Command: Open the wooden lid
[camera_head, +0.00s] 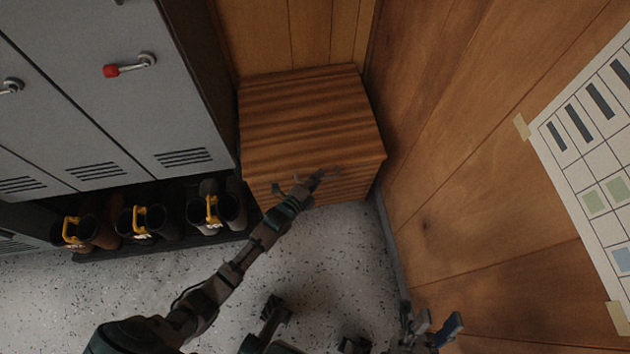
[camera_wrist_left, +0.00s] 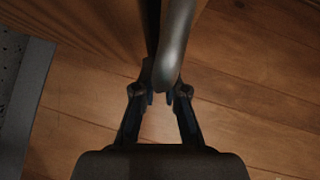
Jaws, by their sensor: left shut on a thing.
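The wooden lid (camera_head: 305,110) tops a striped wooden chest in the corner, in the head view. It looks closed, lying flat on the box. A metal handle (camera_head: 284,187) shows at its front edge, partly covered by my gripper. My left gripper (camera_head: 318,176) is at that front edge, shut on the handle. In the left wrist view the grey metal handle (camera_wrist_left: 177,45) runs down between the fingertips of the left gripper (camera_wrist_left: 161,95). My right gripper (camera_head: 438,326) is at the bottom right of the head view, empty, fingers apart, far from the chest.
Grey lockers (camera_head: 90,80) stand left of the chest, with several boots on a dark rack (camera_head: 165,238) below. A wood-panelled wall (camera_head: 450,130) closes in on the right, with a paper chart (camera_head: 600,150) taped to it.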

